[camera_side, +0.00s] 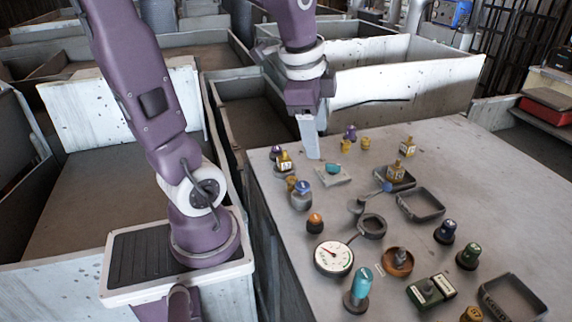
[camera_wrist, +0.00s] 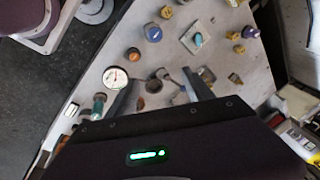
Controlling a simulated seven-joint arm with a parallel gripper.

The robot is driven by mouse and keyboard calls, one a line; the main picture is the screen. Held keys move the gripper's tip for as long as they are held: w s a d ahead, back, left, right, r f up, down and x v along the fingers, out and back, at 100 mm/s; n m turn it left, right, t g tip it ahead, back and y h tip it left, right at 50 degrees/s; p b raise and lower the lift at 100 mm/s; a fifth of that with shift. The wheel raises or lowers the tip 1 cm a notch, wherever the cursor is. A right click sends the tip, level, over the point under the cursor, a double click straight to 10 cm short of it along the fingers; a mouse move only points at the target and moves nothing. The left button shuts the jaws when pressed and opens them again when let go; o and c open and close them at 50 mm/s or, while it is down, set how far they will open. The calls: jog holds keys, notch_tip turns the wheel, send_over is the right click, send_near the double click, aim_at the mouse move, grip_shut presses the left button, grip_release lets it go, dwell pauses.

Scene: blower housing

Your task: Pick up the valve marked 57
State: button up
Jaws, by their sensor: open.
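Several valves stand on the grey worktop. Small yellow valves with white tags include one at the far left (camera_side: 284,161), one at the far right (camera_side: 407,147) and one in a dark tray (camera_side: 395,172). My gripper (camera_side: 308,145) points down over the far left part of the worktop, near a light plate with a teal knob (camera_side: 332,171). In the wrist view my gripper (camera_wrist: 162,77) has its two fingers spread, with nothing held between them. Yellow valves also show in the wrist view (camera_wrist: 166,12).
A round gauge (camera_side: 333,257), a teal-topped valve (camera_side: 359,288), a blue-topped valve (camera_side: 301,195) and a copper-coloured dish (camera_side: 397,262) stand around the worktop. An empty dark tray (camera_side: 420,204) lies at right. Large grey bins (camera_side: 400,75) stand behind. Bare worktop shows between parts.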

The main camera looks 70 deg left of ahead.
jog(key=w+a+f+m+g, duration=0.15)
jog(key=a+f+m, duration=0.4)
jog(key=a, duration=0.65)
jog(key=m+g+h, duration=0.1)
jog(key=m+g, duration=0.1)
jog(key=m, duration=0.1)
send_over(285, 156)
jog(key=shift+t, duration=0.25)
jog(key=f, duration=0.5)
jog(key=shift+s+a+f, duration=0.25)
jog(key=shift+s, duration=0.15)
jog(key=f, duration=0.7)
jog(key=shift+w, duration=0.4)
grip_shut()
